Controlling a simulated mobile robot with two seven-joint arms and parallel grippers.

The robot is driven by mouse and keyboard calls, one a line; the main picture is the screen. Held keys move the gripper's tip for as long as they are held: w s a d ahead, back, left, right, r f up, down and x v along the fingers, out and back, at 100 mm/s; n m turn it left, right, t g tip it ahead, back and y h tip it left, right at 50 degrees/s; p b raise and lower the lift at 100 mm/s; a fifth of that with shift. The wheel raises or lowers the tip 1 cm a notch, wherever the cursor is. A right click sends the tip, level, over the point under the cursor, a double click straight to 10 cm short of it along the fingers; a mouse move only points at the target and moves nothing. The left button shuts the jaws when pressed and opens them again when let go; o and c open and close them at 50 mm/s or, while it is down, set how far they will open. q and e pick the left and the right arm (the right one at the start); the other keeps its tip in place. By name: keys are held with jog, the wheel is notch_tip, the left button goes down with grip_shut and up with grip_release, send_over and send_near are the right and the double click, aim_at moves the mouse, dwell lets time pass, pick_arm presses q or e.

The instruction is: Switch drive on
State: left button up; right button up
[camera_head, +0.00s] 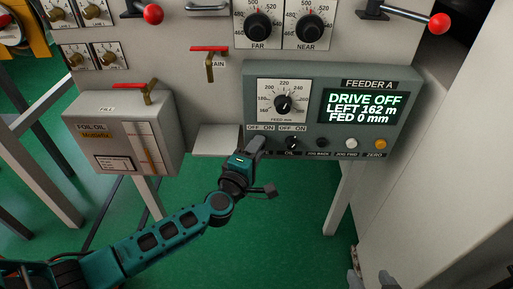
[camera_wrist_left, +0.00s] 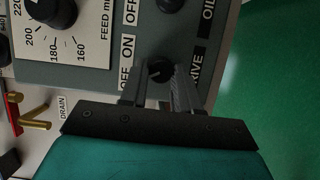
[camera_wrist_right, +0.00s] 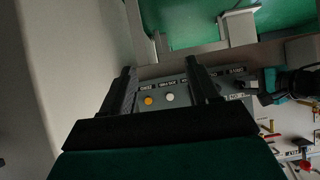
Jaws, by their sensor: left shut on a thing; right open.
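The grey FEEDER A panel (camera_head: 320,72) has a display (camera_head: 362,107) reading "DRIVE OFF, LEFT 162 m, FED 0 mm". My left gripper (camera_head: 257,145) is at the panel's lower left and hides the drive knob in the head view. In the left wrist view, the black drive knob (camera_wrist_left: 158,70) is between the fingers of my left gripper (camera_wrist_left: 159,77), which is shut on it beside the DRIVE label. The knob's exact pointer angle is hard to tell. My right gripper (camera_wrist_right: 158,68) is open and empty, with the panel beyond its fingers.
The oil knob (camera_head: 291,142) is close to the right of the drive knob. A black jog button (camera_head: 322,143), white button (camera_head: 351,143) and yellow button (camera_head: 380,144) follow. The feed dial (camera_head: 283,103) is above. A foil oil box (camera_head: 125,135) stands left.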

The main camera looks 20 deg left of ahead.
pick_arm(q)
jog(key=shift+d+r+m+g+y+p, duration=0.15)
jog(key=shift+m+g+y+p, duration=0.4)
jog(key=shift+m+p, duration=1.9)
jog(key=shift+r+m+g+y+p, duration=0.1)
jog(key=shift+m+g+y+p, duration=0.45)
jog(key=shift+p, duration=3.65)
jog(key=shift+d+r+m+g+y+p, duration=0.25)
jog(key=shift+m+g+p, duration=0.55)
jog(key=shift+m+p, duration=1.75)
pick_arm(e)
jog(key=s+d+r, duration=0.1)
jog(key=d+r, duration=0.1)
jog(key=r, duration=0.5)
jog(key=s+d+r+h+p, duration=0.1)
jog(key=r, duration=0.6)
jog(key=shift+d+r+p, duration=0.3)
jog(key=shift+d+r, duration=0.05)
jog(key=shift+r, duration=0.05)
pick_arm(q)
jog(key=shift+a+f+n, duration=0.1)
jog(key=shift+a+n, duration=0.05)
jog(key=shift+n, duration=0.7)
jog(key=o, duration=1)
jog(key=shift+o, duration=0.2)
